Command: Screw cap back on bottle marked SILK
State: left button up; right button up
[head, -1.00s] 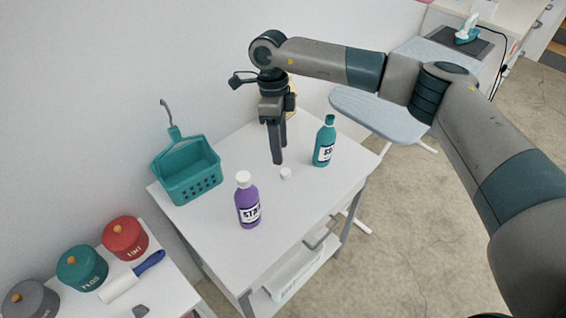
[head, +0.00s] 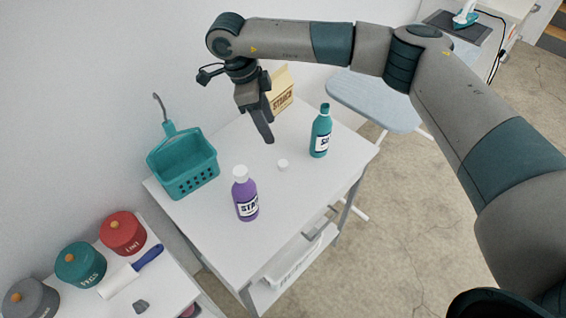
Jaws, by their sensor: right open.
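A teal bottle (head: 320,134) stands upright on the white table; its label is partly turned away, with "SI" readable. Its top is teal, with no white cap on it. A small white cap (head: 283,165) lies on the table to the left of and in front of that bottle. My right gripper (head: 267,138) points down above the table, behind and left of the cap, and holds nothing. It is open, though one finger mostly hides the other. My left gripper is out of view.
A purple bottle (head: 246,198) with a white cap and a label starting "STA" stands at the front. A teal basket (head: 183,165) is at the left, and a tan box (head: 282,92) at the back. The table's right front is clear.

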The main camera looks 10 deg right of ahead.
notch_tip(320, 180, down, 3)
jog(key=p, duration=0.4)
send_over(279, 165)
notch_tip(279, 165, down, 6)
jog(key=shift+a+f, duration=0.1)
jog(key=shift+f, duration=0.45)
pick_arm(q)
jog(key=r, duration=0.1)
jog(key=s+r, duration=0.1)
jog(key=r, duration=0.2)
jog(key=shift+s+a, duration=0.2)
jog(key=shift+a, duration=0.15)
